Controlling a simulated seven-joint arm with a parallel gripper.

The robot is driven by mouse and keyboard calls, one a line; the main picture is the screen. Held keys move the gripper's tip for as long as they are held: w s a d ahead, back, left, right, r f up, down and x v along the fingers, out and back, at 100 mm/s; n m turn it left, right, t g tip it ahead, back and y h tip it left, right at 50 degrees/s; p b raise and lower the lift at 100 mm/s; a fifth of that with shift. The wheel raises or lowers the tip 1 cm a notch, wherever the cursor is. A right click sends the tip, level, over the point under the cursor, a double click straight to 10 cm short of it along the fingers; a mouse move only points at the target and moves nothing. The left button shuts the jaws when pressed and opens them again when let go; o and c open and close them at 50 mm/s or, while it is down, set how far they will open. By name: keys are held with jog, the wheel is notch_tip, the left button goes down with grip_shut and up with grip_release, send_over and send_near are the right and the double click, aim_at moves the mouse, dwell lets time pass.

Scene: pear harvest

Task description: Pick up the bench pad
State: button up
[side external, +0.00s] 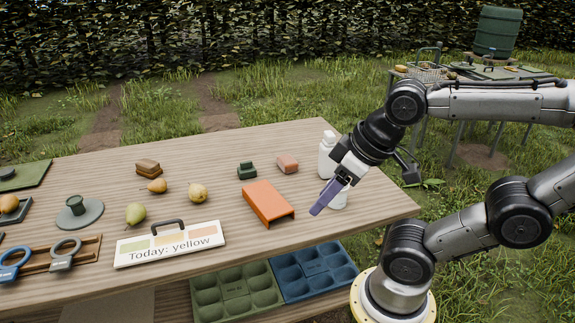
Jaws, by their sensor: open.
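No object in view is clearly marked as the bench pad. A flat dark green mat (28,177) lies at the table's far left, cut by the picture's edge, with a small dark object on it. A small pinkish block (287,163) and a small dark green block (247,171) sit near the middle back. My gripper (319,209) is above the right part of the table, its purple fingers pointing down and left. It is open, with nothing visibly held, to the right of the orange channel-shaped piece (268,202) and far from the green mat.
Pears (136,213), a brown stack (147,167), a "Today: yellow" sign (170,245) and blue-handled tool (14,265) occupy the left. Green and blue trays (318,270) sit below the tabletop.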

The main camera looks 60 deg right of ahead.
jog(key=shift+o, duration=0.3)
jog(key=o, duration=0.7)
jog(key=shift+o, duration=0.2)
